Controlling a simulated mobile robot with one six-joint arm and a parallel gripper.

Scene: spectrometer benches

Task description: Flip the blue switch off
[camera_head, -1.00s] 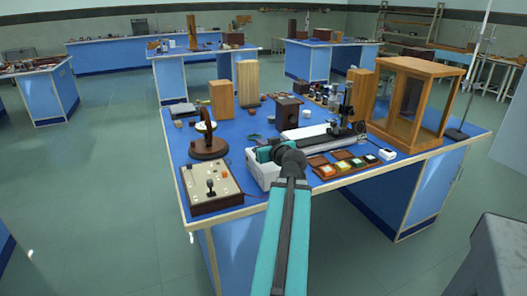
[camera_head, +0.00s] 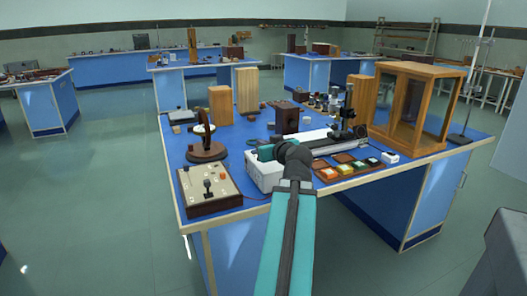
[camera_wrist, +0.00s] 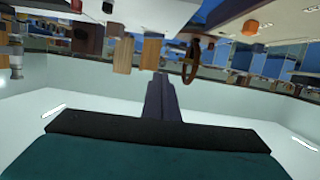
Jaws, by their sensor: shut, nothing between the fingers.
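I cannot make out a blue switch in either view. A control box (camera_head: 208,205) with a pale top, a black lever (camera_head: 208,187) and an orange-red knob (camera_head: 222,173) stands at the bench's front left corner. The knob also shows in the wrist view (camera_wrist: 250,28), where the scene appears upside down. My gripper (camera_wrist: 160,76) is shut and empty, its dark fingers together. In the head view my teal wrist is over or beside a white box (camera_head: 262,178), right of the control box; the fingers are hidden there.
On the blue bench (camera_head: 232,138) are a round-based brown stand (camera_head: 207,151), wooden blocks (camera_head: 221,106), a dark box (camera_head: 287,118), a microscope-like device (camera_head: 345,120), a tray of coloured squares (camera_head: 345,170) and a glazed wooden case (camera_head: 412,105). Floor to the left is open.

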